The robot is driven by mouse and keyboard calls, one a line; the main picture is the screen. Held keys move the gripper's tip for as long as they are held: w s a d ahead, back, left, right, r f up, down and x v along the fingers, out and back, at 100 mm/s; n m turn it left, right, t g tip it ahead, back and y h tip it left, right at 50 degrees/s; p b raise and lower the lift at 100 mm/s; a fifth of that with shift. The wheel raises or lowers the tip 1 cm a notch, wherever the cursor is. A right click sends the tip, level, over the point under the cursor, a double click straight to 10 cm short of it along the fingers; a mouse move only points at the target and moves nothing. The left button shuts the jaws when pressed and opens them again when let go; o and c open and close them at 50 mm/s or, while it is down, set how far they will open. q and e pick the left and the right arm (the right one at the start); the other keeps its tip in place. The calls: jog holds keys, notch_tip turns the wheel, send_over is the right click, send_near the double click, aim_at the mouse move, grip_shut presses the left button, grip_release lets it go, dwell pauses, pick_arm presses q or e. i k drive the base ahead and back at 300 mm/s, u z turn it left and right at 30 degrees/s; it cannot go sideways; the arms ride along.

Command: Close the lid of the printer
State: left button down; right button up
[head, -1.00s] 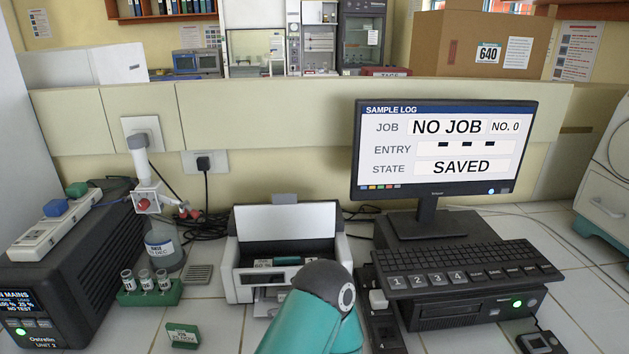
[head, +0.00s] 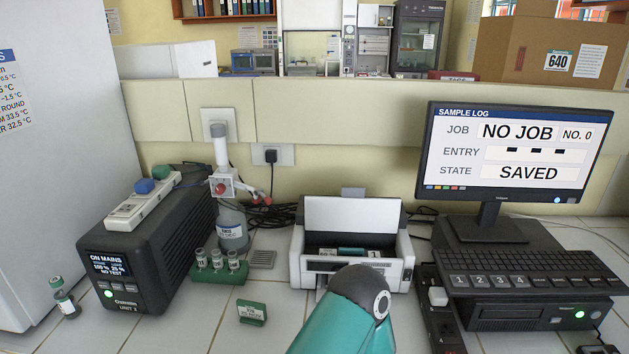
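The white printer (head: 298,262) stands on the tiled bench in the middle of the head view. Its white lid (head: 352,218) is raised, standing upright at the back. The dark inside shows, with a teal roller-like part (head: 350,251) and small labels. A teal link of one of my arms, with a dark grey joint, rises in front of the printer and covers part of its lower front. Neither of my grippers shows, so I cannot tell what they hold.
A monitor (head: 512,150) and keyboard (head: 525,270) stand right of the printer, beside a dark power strip (head: 440,325). A green rack of vials (head: 218,275), a bottle (head: 232,235) and a black power unit (head: 165,250) stand left. Some tiles at the front left are bare.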

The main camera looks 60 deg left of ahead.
aim_at(352, 211)
jog(key=u, duration=0.05)
jog(key=k, duration=0.95)
jog(key=u, duration=0.3)
